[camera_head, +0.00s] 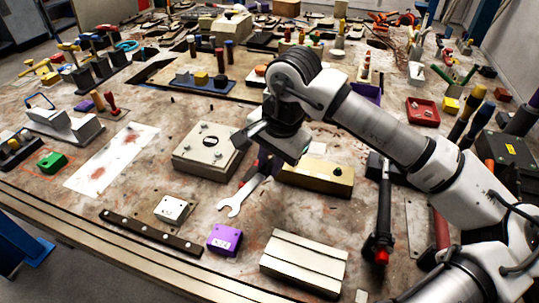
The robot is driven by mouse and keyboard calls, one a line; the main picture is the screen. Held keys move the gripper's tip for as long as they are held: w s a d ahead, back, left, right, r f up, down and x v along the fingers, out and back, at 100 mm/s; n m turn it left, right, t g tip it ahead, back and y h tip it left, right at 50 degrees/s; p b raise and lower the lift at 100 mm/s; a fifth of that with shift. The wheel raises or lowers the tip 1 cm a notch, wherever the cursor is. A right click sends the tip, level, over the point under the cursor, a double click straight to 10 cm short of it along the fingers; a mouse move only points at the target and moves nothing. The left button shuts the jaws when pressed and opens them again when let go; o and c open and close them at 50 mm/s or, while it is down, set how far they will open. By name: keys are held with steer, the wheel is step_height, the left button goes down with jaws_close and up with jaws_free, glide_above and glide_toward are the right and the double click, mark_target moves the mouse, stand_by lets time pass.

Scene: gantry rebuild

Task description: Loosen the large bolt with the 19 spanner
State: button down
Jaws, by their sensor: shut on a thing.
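A silver spanner (241,195) hangs in my gripper (268,166), which is shut on its upper part. Its open jaw points down and left, toward the front of the worktable (195,240). The size mark on the spanner cannot be read. I cannot tell for sure which fixture carries the large bolt. A beige square plate (195,165) with a dark round feature in its middle lies left of my gripper. A brass-coloured block (325,181) with a small dark stud on top lies to the right, partly behind my gripper. The spanner appears apart from both.
A purple box (224,239), a white box (172,209), a dark drilled bar (150,233) and a cream grooved block (303,262) lie along the front. A white sheet (112,157) lies left. The back is crowded.

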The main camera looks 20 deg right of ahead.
steer(key=shift+f, duration=0.65)
steer(key=shift+a+b, duration=0.1)
steer(key=shift+b, duration=0.5)
steer(key=shift+f, duration=0.1)
steer(key=shift+f+b, duration=1.4)
steer(key=shift+b, duration=0.7)
steer(key=shift+f+b, duration=0.95)
steer(key=shift+b, duration=0.15)
steer(key=shift+s+d+n+b, duration=0.6)
steer(key=shift+s+d+n, duration=0.15)
steer(key=shift+n, duration=0.35)
